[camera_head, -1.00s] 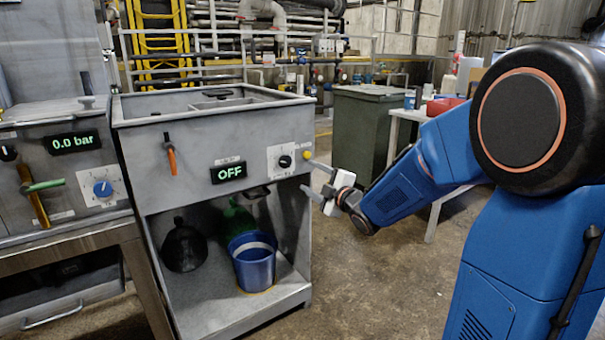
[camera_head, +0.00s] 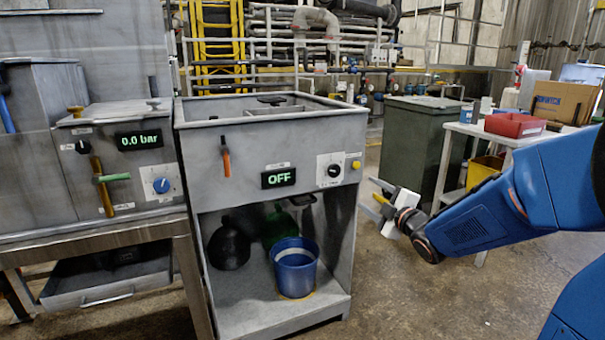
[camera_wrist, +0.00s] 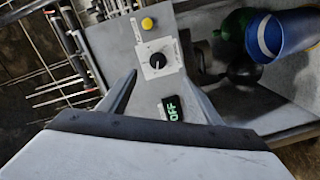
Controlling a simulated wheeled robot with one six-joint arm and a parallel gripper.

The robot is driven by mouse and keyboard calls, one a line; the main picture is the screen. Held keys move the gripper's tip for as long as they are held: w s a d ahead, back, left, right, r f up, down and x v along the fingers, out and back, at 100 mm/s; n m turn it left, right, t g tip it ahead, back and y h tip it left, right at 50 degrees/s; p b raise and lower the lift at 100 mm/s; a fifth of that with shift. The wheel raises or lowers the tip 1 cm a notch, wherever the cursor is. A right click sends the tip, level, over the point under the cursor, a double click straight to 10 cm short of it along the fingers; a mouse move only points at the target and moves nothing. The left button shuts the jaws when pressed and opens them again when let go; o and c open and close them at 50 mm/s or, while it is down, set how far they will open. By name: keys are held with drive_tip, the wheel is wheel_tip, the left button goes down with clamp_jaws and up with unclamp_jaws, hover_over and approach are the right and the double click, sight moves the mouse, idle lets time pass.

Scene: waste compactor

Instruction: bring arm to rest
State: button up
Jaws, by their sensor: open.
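My gripper (camera_head: 376,198) is in front of and to the right of the grey compactor cabinet (camera_head: 262,223), at about the height of its lower front panel. It is open, and nothing shows between its fingers. In the wrist view my gripper (camera_wrist: 165,100) has its two fingers spread towards the cabinet's front panel. That panel carries a black rotary knob (camera_wrist: 157,60), a yellow button (camera_wrist: 147,23) and a display reading OFF (camera_wrist: 172,108). In the head view the knob (camera_head: 334,170) sits on a white plate and the display (camera_head: 278,178) also reads OFF.
A blue bucket (camera_head: 294,272), a green bottle (camera_head: 279,226) and a dark bottle (camera_head: 229,247) stand in the cabinet's lower bay. A panel reading 0.0 bar (camera_head: 139,140) is at left. A green bin (camera_head: 416,150) and a white table (camera_head: 487,130) stand behind my arm.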

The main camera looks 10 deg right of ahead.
drive_tip(key=s+f+m+g+h, duration=0.1)
drive_tip(key=s+f+m+g, duration=0.2)
drive_tip(key=s, duration=1)
drive_tip(key=s+f+m+g+h, duration=0.2)
drive_tip(key=s+m+g, duration=0.3)
drive_tip(key=s+m, duration=0.3)
drive_tip(key=s+f+m+g+h, duration=0.1)
drive_tip(key=s+f+m+g, duration=0.3)
drive_tip(key=s, duration=1.3)
drive_tip(key=shift+s+d+m+h, duration=0.2)
drive_tip(key=shift+s+m+h, duration=0.15)
drive_tip(key=shift+m, duration=0.35)
